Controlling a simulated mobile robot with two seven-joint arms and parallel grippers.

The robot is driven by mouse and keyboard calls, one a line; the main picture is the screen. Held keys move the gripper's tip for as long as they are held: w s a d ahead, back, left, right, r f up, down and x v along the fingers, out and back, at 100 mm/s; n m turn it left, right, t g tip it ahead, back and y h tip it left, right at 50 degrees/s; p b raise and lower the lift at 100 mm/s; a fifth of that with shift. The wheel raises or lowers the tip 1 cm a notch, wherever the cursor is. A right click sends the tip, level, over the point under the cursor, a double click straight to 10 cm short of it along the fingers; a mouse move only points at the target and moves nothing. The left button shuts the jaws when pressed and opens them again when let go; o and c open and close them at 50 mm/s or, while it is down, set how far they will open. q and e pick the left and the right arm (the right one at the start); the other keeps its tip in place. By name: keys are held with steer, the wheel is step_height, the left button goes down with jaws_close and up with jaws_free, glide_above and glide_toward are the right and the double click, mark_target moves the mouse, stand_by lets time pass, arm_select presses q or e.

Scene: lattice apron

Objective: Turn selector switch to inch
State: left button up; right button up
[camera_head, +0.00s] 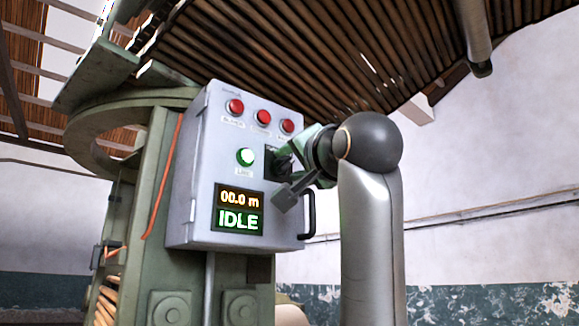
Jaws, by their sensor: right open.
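A grey control box (230,130) is fixed to a green machine frame and carries the selector switch. The dark selector switch plate (269,158) shows on the box's right side, right of the green lamp. The knob and its labels are mostly hidden behind my gripper, so I cannot tell its position. My right gripper (281,174) is open and right at the switch, coming in from the right. I cannot tell whether its fingers touch the knob. The display (238,210) reads "00.0 m" and "IDLE". My left gripper is not in view.
Three red lamps or buttons (263,117) line the box's top, with a lit green one (245,156) below. A black handle (308,215) sticks out at the lower right edge, close under my gripper. An orange cable (163,185) runs down left. Open room lies right, before the wall.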

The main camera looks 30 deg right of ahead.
steer(key=b+v, duration=0.3)
steer(key=v, duration=0.8)
steer(key=shift+s+b, duration=0.15)
steer(key=shift+b, duration=0.15)
